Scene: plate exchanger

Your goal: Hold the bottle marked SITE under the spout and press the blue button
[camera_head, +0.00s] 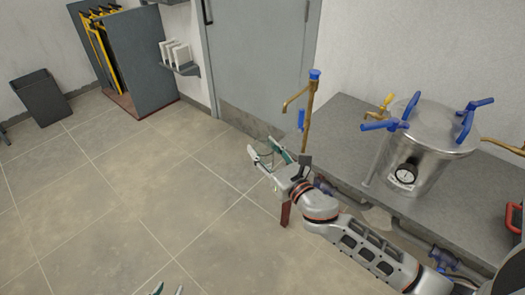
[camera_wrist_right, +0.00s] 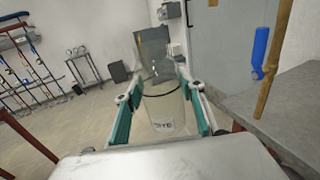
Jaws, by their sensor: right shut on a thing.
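My right gripper (camera_head: 264,160) is shut on a clear bottle (camera_wrist_right: 165,108) marked SITE, with its teal pads on either side. In the head view the bottle is see-through and hard to make out between the fingers. The brass tap (camera_head: 311,100) stands at the bench's left end, its spout (camera_head: 288,105) pointing left. The bottle is below and left of the spout, out over the floor. A blue part (camera_head: 301,119) shows by the pipe; I cannot tell if it is the button. My left gripper (camera_head: 168,290) shows only two fingertips, apart and empty, at the bottom edge.
A steel pressure vessel (camera_head: 428,150) with blue handles and a gauge stands on the grey bench (camera_head: 348,128). A grey door (camera_head: 262,60) is behind. A dark bin (camera_head: 40,98) stands far left. The floor at left is clear.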

